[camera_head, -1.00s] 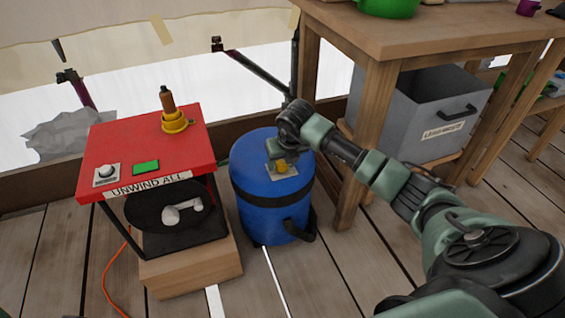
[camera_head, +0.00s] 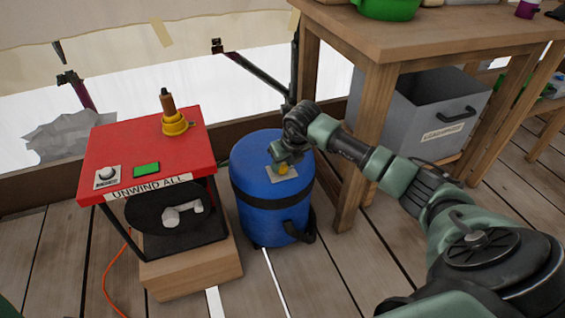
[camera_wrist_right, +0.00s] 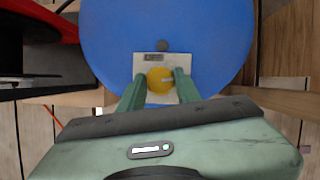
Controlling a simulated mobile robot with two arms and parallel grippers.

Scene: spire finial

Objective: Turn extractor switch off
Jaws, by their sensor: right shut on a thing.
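The extractor looks to be the blue drum (camera_head: 265,215) with a black band, standing on the floor. Its yellow switch knob (camera_head: 283,169) sits on a pale plate (camera_head: 291,174) on top. My right gripper (camera_head: 281,158) reaches down over it. In the right wrist view the right gripper's fingers (camera_wrist_right: 159,88) are shut on the yellow knob (camera_wrist_right: 160,80), one on each side. Above the knob the plate (camera_wrist_right: 139,68) has a small dark label that seems to read OFF, and a grey round spot lies beyond. My left gripper is out of view.
A red-topped machine (camera_head: 130,150) marked UNWIND ALL, with a black reel, stands close left of the drum. A wooden table (camera_head: 420,35) with a grey bin (camera_head: 445,105) under it is at the right. Open floorboards lie in front.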

